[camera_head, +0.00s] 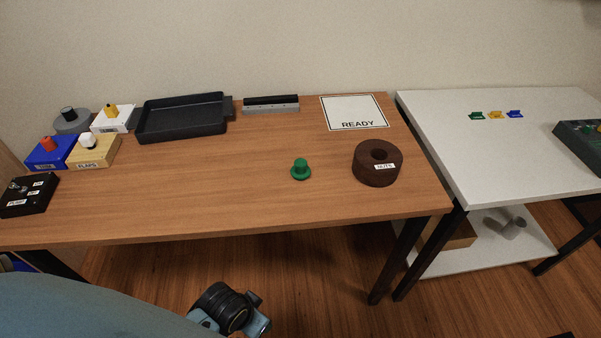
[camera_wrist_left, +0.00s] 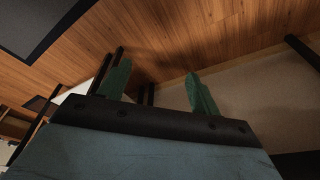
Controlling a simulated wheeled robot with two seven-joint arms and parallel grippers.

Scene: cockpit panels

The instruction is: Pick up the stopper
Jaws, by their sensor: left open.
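The stopper is a green piece with a round knob on a wider disc base (camera_head: 301,169). It stands upright on the wooden table, right of centre in the head view, a little left of the dark brown round block. My left gripper shows in the left wrist view (camera_wrist_left: 158,88), with two green fingers spread apart and nothing between them. It is away from the stopper, which does not show in that view. In the head view a part of my arm shows at the bottom, below the table edge. My right gripper is not seen.
The brown round block (camera_head: 376,164) has a central hole and a label. A white READY card (camera_head: 354,112), a dark tray (camera_head: 182,132) and a grey-black bar (camera_head: 271,109) lie behind. Labelled switch boxes (camera_head: 93,152) stand at left. The table's front middle (camera_head: 190,205) is clear.

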